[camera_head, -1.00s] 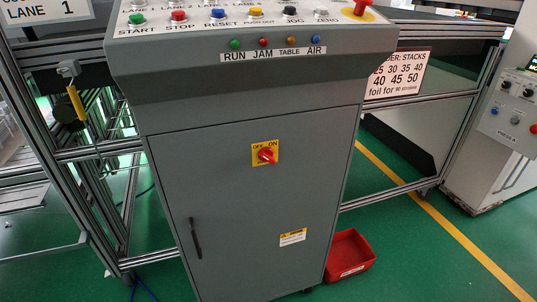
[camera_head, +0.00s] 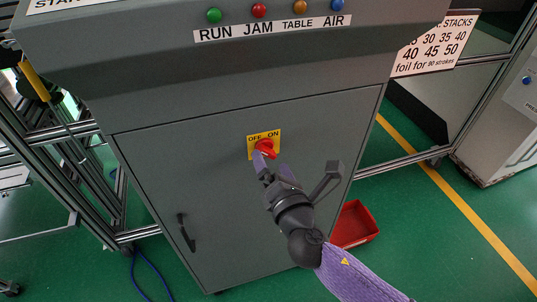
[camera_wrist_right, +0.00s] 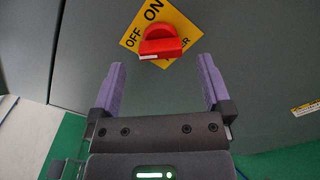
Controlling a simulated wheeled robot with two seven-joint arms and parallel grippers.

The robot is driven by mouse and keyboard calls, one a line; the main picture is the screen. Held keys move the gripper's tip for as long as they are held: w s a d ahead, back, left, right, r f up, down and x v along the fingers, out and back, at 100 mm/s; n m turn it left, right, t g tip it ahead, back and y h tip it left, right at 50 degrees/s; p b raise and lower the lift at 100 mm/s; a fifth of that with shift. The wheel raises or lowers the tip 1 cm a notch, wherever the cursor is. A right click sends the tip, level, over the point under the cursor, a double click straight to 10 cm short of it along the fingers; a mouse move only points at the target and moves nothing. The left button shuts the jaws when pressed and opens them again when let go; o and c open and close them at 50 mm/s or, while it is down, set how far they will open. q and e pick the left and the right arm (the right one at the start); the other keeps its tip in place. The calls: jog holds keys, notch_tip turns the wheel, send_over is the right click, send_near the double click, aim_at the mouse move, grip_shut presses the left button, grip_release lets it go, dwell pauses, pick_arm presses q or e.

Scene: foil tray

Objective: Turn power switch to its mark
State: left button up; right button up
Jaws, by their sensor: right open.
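The power switch is a red rotary knob (camera_head: 266,147) on a yellow plate (camera_head: 251,148) marked OFF and ON, on the grey cabinet door. In the right wrist view the red knob (camera_wrist_right: 161,43) shows a white mark at its lower left end, off the ON mark and on the OFF side. My right gripper (camera_head: 274,160) is at the plate's lower edge in the head view. In the right wrist view its two purple fingers (camera_wrist_right: 160,75) stand apart with nothing between them, just short of the knob. My left gripper is not in view.
The grey cabinet (camera_head: 190,160) has a black handle (camera_head: 186,232) at lower left and a lamp panel above. A red bin (camera_head: 356,226) sits on the green floor at its right. Aluminium frames stand on both sides.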

aim_at(267, 152)
jog(key=shift+x, duration=1.2)
jog(key=shift+w+b, duration=0.25)
jog(key=shift+b, duration=0.05)
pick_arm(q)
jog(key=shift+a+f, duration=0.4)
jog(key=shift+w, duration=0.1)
